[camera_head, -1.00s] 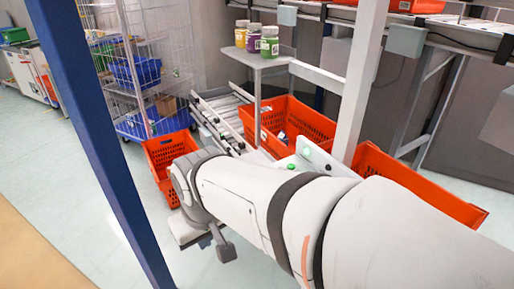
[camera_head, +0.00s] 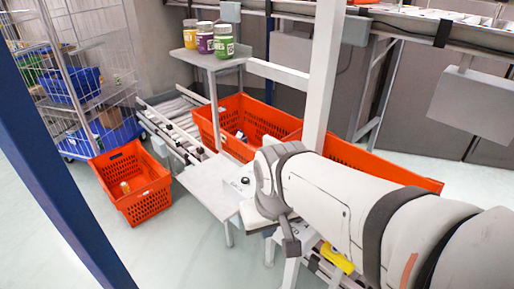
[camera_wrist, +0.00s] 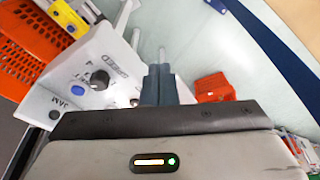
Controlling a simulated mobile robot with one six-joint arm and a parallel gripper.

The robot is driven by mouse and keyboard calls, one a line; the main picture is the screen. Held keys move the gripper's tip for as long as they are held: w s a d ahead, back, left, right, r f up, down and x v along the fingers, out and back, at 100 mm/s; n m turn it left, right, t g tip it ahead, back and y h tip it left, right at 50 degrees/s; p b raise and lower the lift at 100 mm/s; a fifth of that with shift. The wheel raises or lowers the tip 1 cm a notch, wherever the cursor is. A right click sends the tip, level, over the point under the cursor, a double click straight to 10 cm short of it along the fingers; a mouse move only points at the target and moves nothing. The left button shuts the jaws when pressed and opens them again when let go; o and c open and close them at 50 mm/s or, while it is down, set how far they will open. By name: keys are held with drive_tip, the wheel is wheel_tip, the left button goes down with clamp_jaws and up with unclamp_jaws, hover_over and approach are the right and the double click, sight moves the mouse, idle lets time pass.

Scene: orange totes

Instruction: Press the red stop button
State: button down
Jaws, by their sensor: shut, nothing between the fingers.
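A white control panel (camera_wrist: 88,70) shows at the left of the wrist view, with a black knob (camera_wrist: 99,80), a blue button (camera_wrist: 78,91) and a JAM label. A yellow box (camera_wrist: 66,18) sits beyond the panel; a small dark reddish spot on it is too small to identify. No red stop button shows clearly. A yellow part (camera_head: 337,258) also shows below my arm in the head view. My gripper (camera_wrist: 160,72) is shut and empty, beside the panel's right edge, touching nothing that I can see. In the head view my arm hides much of the panel and my fingertips.
An orange tote (camera_head: 140,200) stands on the floor at left, and larger orange totes (camera_head: 240,112) stand behind my arm. A shelf (camera_head: 215,58) holds several jars. A white post (camera_head: 322,80) and a blue post (camera_head: 60,215) stand close by. Open floor lies at lower left.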

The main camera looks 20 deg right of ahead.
drive_tip(key=w+d+r+m+y+p, duration=0.1)
drive_tip(key=w+r+m+y+p, duration=0.1)
drive_tip(key=w+m, duration=0.5)
drive_tip(key=w+r+m+y+p, duration=0.1)
drive_tip(key=w+m+y+p, duration=0.15)
drive_tip(key=m, duration=0.95)
drive_tip(key=w+d+m+t+p, duration=0.1)
drive_tip(key=w+d+m, duration=0.3)
drive_tip(key=m, duration=0.6)
drive_tip(key=w+d+r+m+t+p, duration=0.1)
drive_tip(key=w+d+m+t, duration=0.3)
drive_tip(key=d+m, duration=0.4)
drive_tip(key=shift+w+d+r+m+p, duration=0.25)
drive_tip(key=shift+d+m+p, duration=0.15)
drive_tip(key=shift+m+p, duration=0.4)
drive_tip(key=shift+f, duration=0.1)
wheel_tip(320, 180, down, 7)
drive_tip(key=b, duration=0.8)
drive_tip(key=shift+f+b, duration=0.4)
drive_tip(key=shift+f, duration=0.4)
